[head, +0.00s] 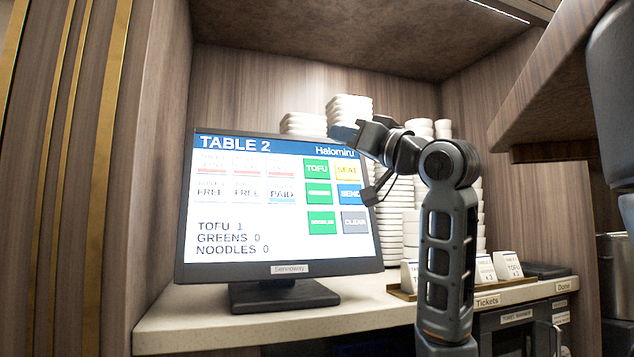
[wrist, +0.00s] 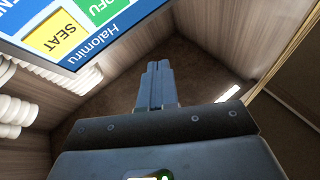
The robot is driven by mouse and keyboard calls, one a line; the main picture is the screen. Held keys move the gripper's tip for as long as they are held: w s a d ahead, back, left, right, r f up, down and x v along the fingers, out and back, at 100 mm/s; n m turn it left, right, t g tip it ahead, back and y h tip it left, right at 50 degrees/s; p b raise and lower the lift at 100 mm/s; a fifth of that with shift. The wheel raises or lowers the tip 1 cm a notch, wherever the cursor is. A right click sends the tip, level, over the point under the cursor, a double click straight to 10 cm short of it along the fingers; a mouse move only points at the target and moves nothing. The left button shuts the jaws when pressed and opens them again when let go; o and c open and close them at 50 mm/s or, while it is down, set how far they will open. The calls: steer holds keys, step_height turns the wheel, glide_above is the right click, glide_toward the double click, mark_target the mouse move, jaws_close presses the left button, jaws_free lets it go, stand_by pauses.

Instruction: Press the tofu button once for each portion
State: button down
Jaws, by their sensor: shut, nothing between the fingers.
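The touch screen (head: 275,205) stands on the counter in the head view and is headed TABLE 2. It reads TOFU 1, GREENS 0, NOODLES 0. The green TOFU button (head: 316,169) is at the upper middle right of the screen; part of it also shows at the top of the wrist view (wrist: 98,8). The yellow SEAT button (head: 346,170) is to its right. My gripper (head: 343,133) is shut and empty, near the screen's upper right corner, up and right of the TOFU button. In the wrist view its closed fingers (wrist: 158,70) point past the screen's edge. I see no contact with the screen.
Stacks of white bowls (head: 390,210) stand behind and right of the screen. Ticket cards (head: 508,265) sit in a holder on the counter (head: 290,322). A wooden shelf (head: 560,90) overhangs on the right. Other buttons, including green NOODLES (head: 322,222) and grey CLEAR (head: 355,222), lie below.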

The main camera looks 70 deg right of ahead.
mark_target(312, 160)
steer(key=shift+s+a+f+b, duration=0.15)
steer(key=shift+a+f+b, duration=0.4)
steer(key=shift+b, duration=0.35)
steer(key=shift+d, duration=0.15)
steer(key=w+d+f+b, duration=0.2)
steer(key=w+d, duration=0.3)
steer(key=d, duration=0.1)
steer(key=shift+w+d+f, duration=0.15)
steer(key=shift+w+f, duration=0.1)
steer(key=shift+f, duration=0.05)
stand_by(1.9)
steer(key=shift+w+d+f, duration=0.1)
steer(key=shift+w+d, duration=0.15)
steer(key=shift+w+d+f, duration=0.15)
steer(key=shift+w+d, duration=0.1)
steer(key=shift+d, duration=0.1)
stand_by(0.8)
steer(key=shift+s+a, duration=0.1)
steer(key=shift+s+a+r, duration=0.25)
steer(key=shift+s+a, duration=0.15)
steer(key=shift+a, duration=0.15)
